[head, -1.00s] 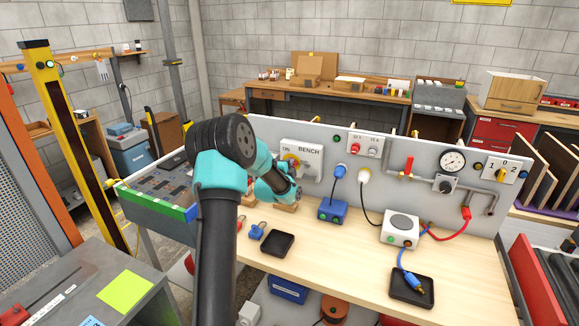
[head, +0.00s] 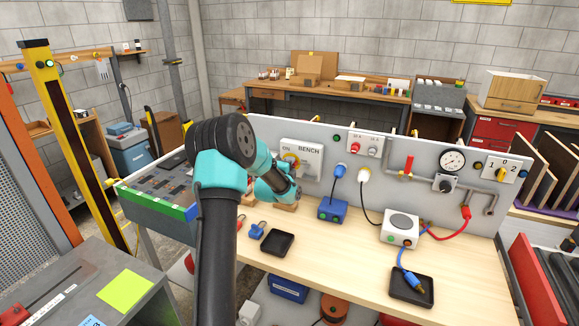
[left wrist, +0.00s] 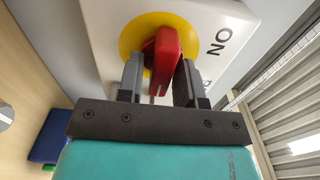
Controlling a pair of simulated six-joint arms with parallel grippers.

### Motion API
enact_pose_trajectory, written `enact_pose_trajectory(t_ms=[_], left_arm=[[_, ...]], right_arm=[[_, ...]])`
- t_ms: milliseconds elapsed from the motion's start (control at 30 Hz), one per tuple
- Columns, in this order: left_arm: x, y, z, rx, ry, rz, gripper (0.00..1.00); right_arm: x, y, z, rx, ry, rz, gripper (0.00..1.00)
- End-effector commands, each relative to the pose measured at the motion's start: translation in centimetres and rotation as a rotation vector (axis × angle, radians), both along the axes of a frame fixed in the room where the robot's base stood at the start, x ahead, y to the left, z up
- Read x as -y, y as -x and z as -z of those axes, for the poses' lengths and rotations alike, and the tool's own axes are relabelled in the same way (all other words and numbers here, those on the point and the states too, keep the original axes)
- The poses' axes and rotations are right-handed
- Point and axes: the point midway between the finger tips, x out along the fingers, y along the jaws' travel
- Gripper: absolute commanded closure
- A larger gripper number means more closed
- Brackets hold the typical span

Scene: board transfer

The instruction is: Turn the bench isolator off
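The bench isolator is a pale box (head: 314,160) marked ON and BENCH on the upright grey panel, with a yellow disc (head: 291,158) partly hidden by my left arm in the head view. In the left wrist view its red handle (left wrist: 163,55) stands out from the yellow disc (left wrist: 133,40), near the letters ON. My left gripper (left wrist: 160,80) has one finger on each side of the red handle. A narrow gap shows beside the left finger; contact on the right side is unclear. My right gripper is not in view.
On the wooden bench (head: 330,262) are a blue box (head: 332,210), a white unit with a round plate (head: 400,228), a black tray (head: 277,243) and a blue padlock (head: 257,231). Cables and a pipe with a gauge (head: 452,161) are to the right. The front middle is clear.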

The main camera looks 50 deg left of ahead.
Motion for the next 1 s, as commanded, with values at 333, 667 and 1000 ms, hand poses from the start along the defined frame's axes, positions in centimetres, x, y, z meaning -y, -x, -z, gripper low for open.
enact_pose_trajectory(t_ms=[333, 667, 1000], left_arm=[[0.0, 0.0, -0.1, 0.001, 0.001, 0.0, 0.55], [0.9, 2.1, -0.1, 0.0, 0.001, -0.001, 0.55], [3.3, 7.6, -0.1, 0.0, 0.001, -0.001, 0.55]], right_arm=[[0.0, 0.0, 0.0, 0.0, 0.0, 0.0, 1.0], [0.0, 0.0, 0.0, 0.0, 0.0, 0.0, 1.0], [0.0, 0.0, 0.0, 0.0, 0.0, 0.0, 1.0]])
